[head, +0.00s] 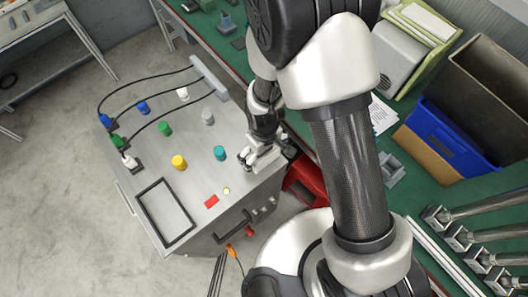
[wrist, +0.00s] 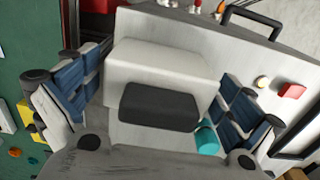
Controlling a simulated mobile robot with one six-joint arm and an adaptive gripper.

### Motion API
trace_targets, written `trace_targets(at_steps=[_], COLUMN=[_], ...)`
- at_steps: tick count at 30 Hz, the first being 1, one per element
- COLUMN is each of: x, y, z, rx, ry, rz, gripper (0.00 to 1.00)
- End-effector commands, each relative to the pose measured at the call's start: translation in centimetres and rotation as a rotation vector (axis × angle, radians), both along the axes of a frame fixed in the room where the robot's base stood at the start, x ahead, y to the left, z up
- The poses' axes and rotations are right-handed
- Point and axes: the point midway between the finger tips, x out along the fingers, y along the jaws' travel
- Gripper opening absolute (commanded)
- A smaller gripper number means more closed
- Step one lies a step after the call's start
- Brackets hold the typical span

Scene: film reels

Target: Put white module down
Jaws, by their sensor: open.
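The white module (wrist: 160,62), a pale block with a dark grey front part (wrist: 160,107), fills the middle of the wrist view. My gripper (wrist: 155,85) is open, with one blue-padded finger on each side of the module. A gap shows between the module and the right pads; on the left the pads are close to it, and I cannot tell if they touch. In the head view my gripper (head: 258,157) is low at the right edge of the grey console (head: 150,130). There I cannot tell the module apart from the fingers.
The console carries several coloured knobs, among them a yellow one (head: 179,162) and a teal one (head: 220,153), plus a black-framed opening (head: 165,213) and cabled plugs. A red bin (head: 303,184) is right of the gripper. A blue box (head: 450,135) stands on the green bench.

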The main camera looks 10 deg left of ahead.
Motion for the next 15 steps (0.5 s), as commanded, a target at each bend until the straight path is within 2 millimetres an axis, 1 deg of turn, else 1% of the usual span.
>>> trace_targets(at_steps=[5, 12, 15], x=[0.1, 0.1, 0.1], y=[0.1, 0.1, 0.1], z=[2.8, 8.1, 9.9], rx=[0.003, 0.003, 0.003], ry=[-0.004, -0.005, -0.004], rz=[0.0, 0.0, 0.0], gripper=[1.0, 1.0, 1.0])
